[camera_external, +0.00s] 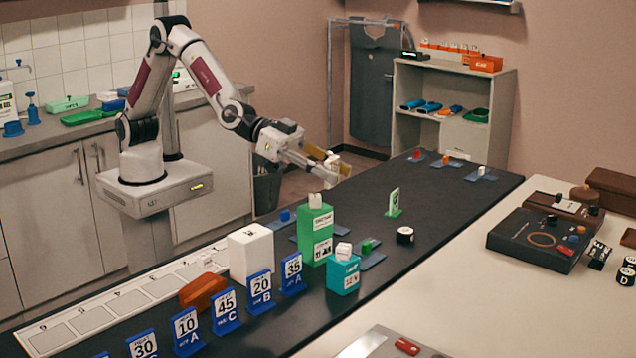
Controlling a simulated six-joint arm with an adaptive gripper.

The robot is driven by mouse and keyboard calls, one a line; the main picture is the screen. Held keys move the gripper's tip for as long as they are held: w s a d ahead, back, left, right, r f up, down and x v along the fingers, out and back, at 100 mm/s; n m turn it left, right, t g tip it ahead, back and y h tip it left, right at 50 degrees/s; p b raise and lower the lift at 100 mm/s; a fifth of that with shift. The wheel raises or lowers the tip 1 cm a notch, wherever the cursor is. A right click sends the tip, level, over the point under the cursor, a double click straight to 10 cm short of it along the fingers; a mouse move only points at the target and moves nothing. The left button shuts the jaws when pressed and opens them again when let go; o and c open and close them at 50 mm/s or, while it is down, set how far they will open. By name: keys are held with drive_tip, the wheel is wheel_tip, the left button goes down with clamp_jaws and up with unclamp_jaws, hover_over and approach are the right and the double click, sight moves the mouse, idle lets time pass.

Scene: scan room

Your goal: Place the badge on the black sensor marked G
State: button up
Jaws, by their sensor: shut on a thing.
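My gripper (330,172) is at the upper middle, above the far edge of the black counter. It is shut on a small pale thing whose shape is mostly hidden by the fingers; I cannot tell for sure that it is the badge. A round black sensor (405,236) with a pale top stands on the counter, to the right of and nearer than my gripper; its letter is not legible. Two more black cylinders stand at the far right on the pale table, one marked D (625,278), the other (629,262) unreadable. My gripper is apart from all of them.
The counter right of the round sensor is mostly clear.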

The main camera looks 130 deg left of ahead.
drive_tip(key=w+a+f+n+y, duration=0.1)
drive_tip(key=w+a+y, duration=0.1)
drive_tip(key=a, duration=1.5)
drive_tip(key=n+y, duration=0.1)
drive_tip(key=n, duration=0.1)
hover_over(406, 230)
wheel_tip(406, 230, down, 12)
drive_tip(key=r, duration=0.1)
drive_tip(key=shift+d+f+g, duration=0.1)
drive_tip(key=shift+f+g, duration=0.3)
drive_tip(key=shift+f, duration=0.3)
drive_tip(key=shift+f, duration=3.1)
drive_tip(key=shift+f, duration=1.85)
drive_tip(key=shift+f, duration=0.2)
